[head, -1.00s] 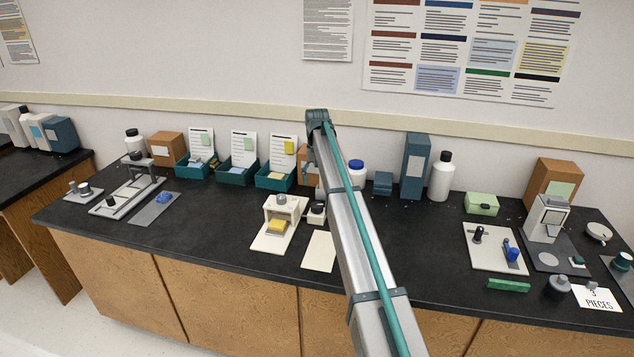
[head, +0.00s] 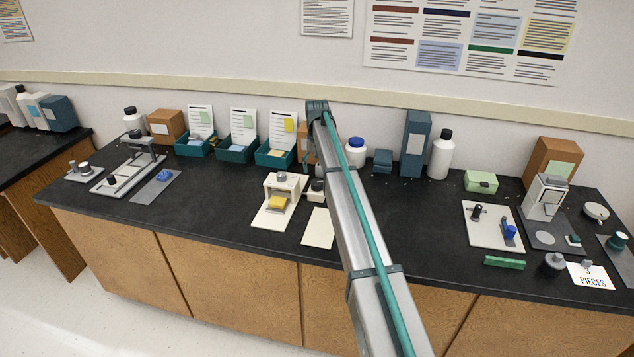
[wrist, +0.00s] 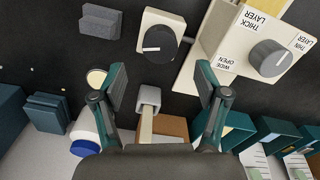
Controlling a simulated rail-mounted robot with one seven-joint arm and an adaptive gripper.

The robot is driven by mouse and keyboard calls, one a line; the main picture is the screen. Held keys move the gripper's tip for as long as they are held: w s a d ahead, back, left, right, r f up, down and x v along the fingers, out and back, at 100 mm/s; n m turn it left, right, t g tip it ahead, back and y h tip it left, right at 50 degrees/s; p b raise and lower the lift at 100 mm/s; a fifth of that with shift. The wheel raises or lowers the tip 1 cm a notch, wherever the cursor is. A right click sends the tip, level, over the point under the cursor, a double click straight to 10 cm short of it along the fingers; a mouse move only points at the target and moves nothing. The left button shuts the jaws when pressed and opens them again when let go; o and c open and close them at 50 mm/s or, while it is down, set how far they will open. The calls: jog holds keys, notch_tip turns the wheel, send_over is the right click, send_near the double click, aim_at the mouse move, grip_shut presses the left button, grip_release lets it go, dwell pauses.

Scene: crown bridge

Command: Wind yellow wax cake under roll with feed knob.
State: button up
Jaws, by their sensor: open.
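The yellow wax cake (head: 278,203) lies on the pale plate in front of the cream roll housing (head: 271,187) in the head view. The roll itself is not discernible. A small box with a dark round knob (head: 317,186) stands right of the housing; this knob, with a white pointer, also shows in the wrist view (wrist: 155,43) and is likely the feed knob. The housing's grey top knob (wrist: 268,58) sits among layer-thickness labels. My gripper (wrist: 163,88) is open, its fingers apart, short of the dark knob in the picture. The wax is outside the wrist view.
A grey-capped post (wrist: 148,97) shows between my fingers; I cannot tell its height. A blue-lidded jar (head: 355,152) and teal trays (head: 275,157) stand behind. A pale sheet (head: 318,228) lies in front of the knob box.

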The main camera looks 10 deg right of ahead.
aim_at(317, 182)
notch_tip(317, 182, down, 7)
jog(key=shift+f+p, duration=0.1)
jog(key=shift+p, duration=0.65)
jog(key=c, duration=1.2)
jog(key=shift+o, duration=0.2)
jog(key=shift+n, duration=0.3)
jog(key=n+b, duration=0.1)
jog(key=n, duration=0.5)
jog(key=n+b, duration=0.1)
jog(key=n, duration=0.6)
